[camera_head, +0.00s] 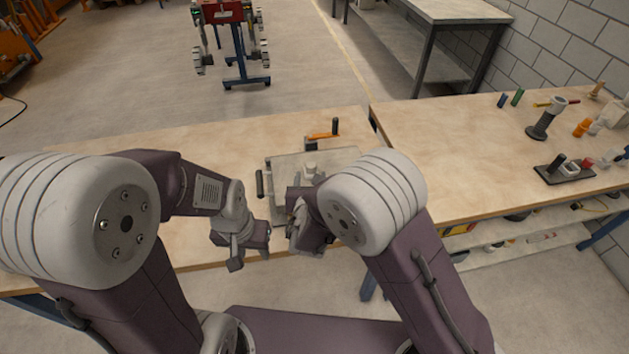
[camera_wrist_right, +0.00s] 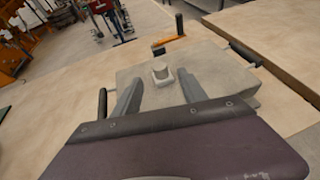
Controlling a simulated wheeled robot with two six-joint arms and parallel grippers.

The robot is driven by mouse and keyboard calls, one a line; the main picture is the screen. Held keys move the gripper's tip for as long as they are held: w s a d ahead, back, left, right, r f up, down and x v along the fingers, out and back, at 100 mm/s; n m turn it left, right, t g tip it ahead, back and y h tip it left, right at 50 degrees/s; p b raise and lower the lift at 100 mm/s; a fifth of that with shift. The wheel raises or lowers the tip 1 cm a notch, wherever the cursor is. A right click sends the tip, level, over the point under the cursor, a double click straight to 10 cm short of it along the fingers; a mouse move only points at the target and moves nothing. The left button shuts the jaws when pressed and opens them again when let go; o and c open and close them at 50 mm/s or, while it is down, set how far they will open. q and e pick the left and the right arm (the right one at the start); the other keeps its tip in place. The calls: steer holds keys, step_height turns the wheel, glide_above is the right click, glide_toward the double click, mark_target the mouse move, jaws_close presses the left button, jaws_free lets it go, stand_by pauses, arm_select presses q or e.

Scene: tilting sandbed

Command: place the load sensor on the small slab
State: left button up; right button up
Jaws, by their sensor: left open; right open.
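A small pale grey block with a notched top, which looks like the load sensor (camera_head: 310,170), stands upright on a flat grey bed (camera_head: 287,167) on the wooden table. It also shows in the right wrist view (camera_wrist_right: 162,74). I cannot make out a separate small slab beneath or beside it. My right gripper (camera_head: 297,206) is open over the near part of the bed. In the right wrist view its two fingers (camera_wrist_right: 160,84) point toward the block, one on each side, with gaps between. My left gripper (camera_head: 240,252) is open and empty near the table's front edge, left of the bed.
An orange piece (camera_head: 321,135) with a dark upright handle (camera_head: 335,126) is at the bed's back edge. A dark handle (camera_head: 260,183) stands at its left side. A second table (camera_head: 460,150) on the right holds a dark stand (camera_head: 541,124) and a black tray (camera_head: 546,178).

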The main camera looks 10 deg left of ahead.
steer(key=shift+w+a+f, duration=0.2)
steer(key=shift+w, duration=0.15)
steer(key=s+d+f+m+g+h, duration=0.1)
steer(key=s+d+m+g+h, duration=0.25)
steer(key=d+m, duration=0.55)
steer(key=s+d+f+m+g+h, duration=0.1)
steer(key=s+d+m+g+h, duration=0.3)
steer(key=d, duration=1)
steer(key=s+m+g+y, duration=0.2)
steer(key=s+m, duration=0.4)
steer(key=m, duration=0.6)
steer(key=s+d+f+m+g+y, duration=0.1)
steer(key=s+m+g+y, duration=0.2)
steer(key=s+m, duration=0.4)
steer(key=shift+d+m+y, duration=0.2)
steer(key=shift+m+y, duration=0.55)
steer(key=shift+m, duration=1.95)
